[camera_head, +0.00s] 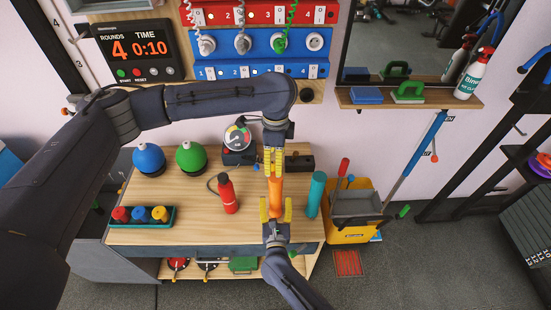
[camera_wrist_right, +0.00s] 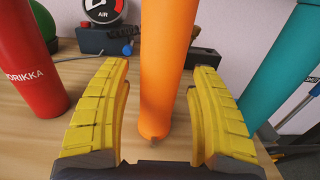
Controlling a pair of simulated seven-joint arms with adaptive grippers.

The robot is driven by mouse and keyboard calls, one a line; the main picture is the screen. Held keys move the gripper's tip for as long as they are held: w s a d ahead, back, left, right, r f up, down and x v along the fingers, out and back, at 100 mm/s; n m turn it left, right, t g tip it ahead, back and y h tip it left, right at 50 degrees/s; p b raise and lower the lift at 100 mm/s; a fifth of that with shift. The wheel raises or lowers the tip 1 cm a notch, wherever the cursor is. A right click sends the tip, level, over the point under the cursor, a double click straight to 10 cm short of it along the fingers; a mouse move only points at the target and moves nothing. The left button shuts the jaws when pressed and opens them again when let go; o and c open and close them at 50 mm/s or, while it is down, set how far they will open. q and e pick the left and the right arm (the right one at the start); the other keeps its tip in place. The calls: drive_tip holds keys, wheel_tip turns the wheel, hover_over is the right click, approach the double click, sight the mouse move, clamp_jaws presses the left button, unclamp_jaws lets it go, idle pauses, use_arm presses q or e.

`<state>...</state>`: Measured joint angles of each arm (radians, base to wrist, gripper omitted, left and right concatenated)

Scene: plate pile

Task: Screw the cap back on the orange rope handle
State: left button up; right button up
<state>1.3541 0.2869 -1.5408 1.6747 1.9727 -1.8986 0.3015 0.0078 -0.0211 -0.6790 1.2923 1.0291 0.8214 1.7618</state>
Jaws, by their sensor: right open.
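The orange rope handle (camera_head: 276,188) is upright near the right end of the wooden bench. My left gripper (camera_head: 274,173) comes down from above with its yellow fingers close together on the handle's upper end. In the right wrist view the handle (camera_wrist_right: 166,65) stands between my right fingers, with clear gaps on both sides. A small greyish mark shows at its lower end. My right gripper (camera_head: 275,207) is open around the handle's lower part, without touching it. I cannot make out the cap in either view.
A red bottle (camera_head: 228,194) stands left of the handle and a teal cylinder (camera_head: 315,194) close on its right. A gauge (camera_head: 237,138) is behind. Blue (camera_head: 149,157) and green (camera_head: 191,156) balls and a tray (camera_head: 116,223) are left. A yellow bucket (camera_head: 345,232) stands right.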

drive_tip(key=s, duration=1.1)
drive_tip(key=shift+s+d, duration=0.1)
